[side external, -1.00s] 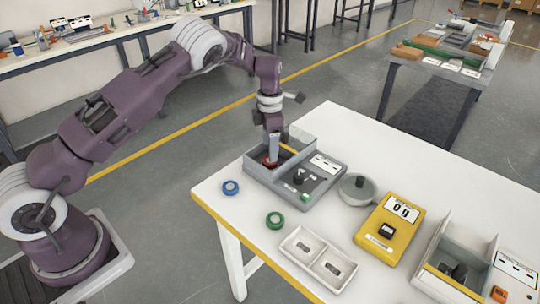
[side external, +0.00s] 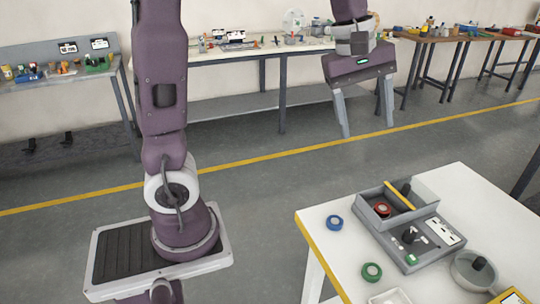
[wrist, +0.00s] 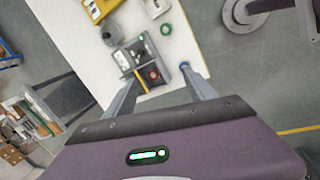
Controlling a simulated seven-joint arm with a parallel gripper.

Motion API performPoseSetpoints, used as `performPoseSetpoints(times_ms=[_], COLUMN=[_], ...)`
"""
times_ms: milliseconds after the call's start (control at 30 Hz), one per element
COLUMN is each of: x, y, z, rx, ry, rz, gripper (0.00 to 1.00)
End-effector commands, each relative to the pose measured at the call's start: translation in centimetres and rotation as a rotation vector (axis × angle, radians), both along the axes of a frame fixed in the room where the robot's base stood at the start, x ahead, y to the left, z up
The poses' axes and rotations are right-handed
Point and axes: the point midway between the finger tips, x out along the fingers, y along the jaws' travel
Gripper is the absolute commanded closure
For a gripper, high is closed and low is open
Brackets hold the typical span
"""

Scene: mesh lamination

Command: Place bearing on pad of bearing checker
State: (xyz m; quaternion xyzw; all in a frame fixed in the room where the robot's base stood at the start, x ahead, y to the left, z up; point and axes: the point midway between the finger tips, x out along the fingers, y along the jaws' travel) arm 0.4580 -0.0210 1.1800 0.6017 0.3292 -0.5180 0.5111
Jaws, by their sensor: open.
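Three ring-shaped bearings show. A red one (side external: 382,209) sits in the walled tray compartment of the grey bearing checker (side external: 366,236); a blue one (side external: 334,223) and a green one (side external: 371,272) lie on the white table. My gripper (side external: 366,132) is high above, fingers wide apart with nothing between them. In the wrist view, the red bearing (wrist: 153,75) shows far below, between the fingers (wrist: 160,73), and the blue bearing (wrist: 184,66) shows by the right fingertip. I cannot tell which part of the checker is the pad.
A yellow bar (side external: 400,195) crosses the checker's tray, and a black post (side external: 409,235) stands on its base. A round grey pot (side external: 470,272) stands to its right, and a white tray (side external: 391,297) lies in front. The air around my gripper is clear.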

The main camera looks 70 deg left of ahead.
Motion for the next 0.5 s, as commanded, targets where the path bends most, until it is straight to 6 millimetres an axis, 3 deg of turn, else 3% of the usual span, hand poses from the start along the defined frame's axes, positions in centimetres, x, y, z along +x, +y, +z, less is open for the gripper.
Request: performPoseSetpoints(times_ms=[33, 100, 200, 333, 500], x=[-4.0, -9.3, -15.2, -19.1, -20.2], y=[-0.9, -1.9, -2.6, -2.6, -2.5], z=[1.4, 1.7, 0.6, -1.4, -2.2], rx=[0.054, 0.173, 0.357, 0.530, 0.587], ry=[-0.071, -0.161, -0.248, -0.288, -0.291], rz=[-0.191, -0.486, -0.832, -1.098, -1.184], gripper=[0.36, 0.36, 0.36, 0.36, 0.36])
